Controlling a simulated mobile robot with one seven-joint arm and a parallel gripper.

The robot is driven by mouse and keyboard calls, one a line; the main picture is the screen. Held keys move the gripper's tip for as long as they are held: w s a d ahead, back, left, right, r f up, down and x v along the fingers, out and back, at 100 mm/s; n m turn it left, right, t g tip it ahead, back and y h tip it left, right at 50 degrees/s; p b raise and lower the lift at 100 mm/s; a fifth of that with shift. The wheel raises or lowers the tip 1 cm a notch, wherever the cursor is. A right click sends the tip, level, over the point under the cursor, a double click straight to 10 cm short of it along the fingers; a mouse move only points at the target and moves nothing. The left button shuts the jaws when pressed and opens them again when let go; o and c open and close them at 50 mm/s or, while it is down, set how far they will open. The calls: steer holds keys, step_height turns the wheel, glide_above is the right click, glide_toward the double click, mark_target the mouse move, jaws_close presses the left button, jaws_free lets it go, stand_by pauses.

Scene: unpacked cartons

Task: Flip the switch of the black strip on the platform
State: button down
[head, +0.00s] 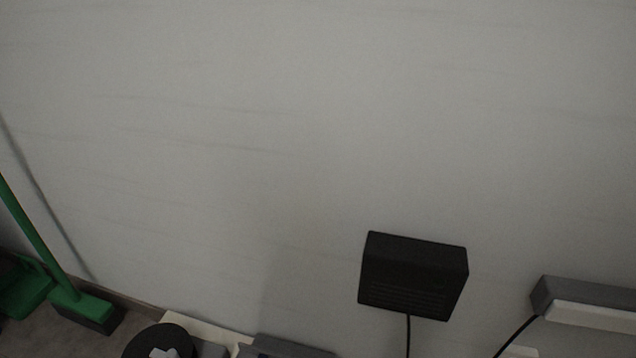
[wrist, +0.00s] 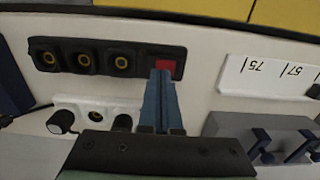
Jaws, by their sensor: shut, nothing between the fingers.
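In the wrist view the black strip (wrist: 101,47) lies across a pale surface (wrist: 205,50), with several round sockets with yellowish rings along it. Its red switch (wrist: 167,66) sits at the strip's right end. My gripper (wrist: 160,77) is shut and empty, its blue fingers reaching up to the switch and covering its lower left part. I cannot tell whether the fingertips touch the switch or which way it is set. In the head view neither my gripper nor the strip can be made out.
In the wrist view a white strip with a black knob (wrist: 60,121) lies below, partly hidden by my gripper. At right are a white numbered plate (wrist: 270,78) and a grey box with blue levers (wrist: 262,135). In the head view a black box (head: 413,275) is on the wall.

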step_height(320, 180, up, 5)
steer(key=p, duration=0.5)
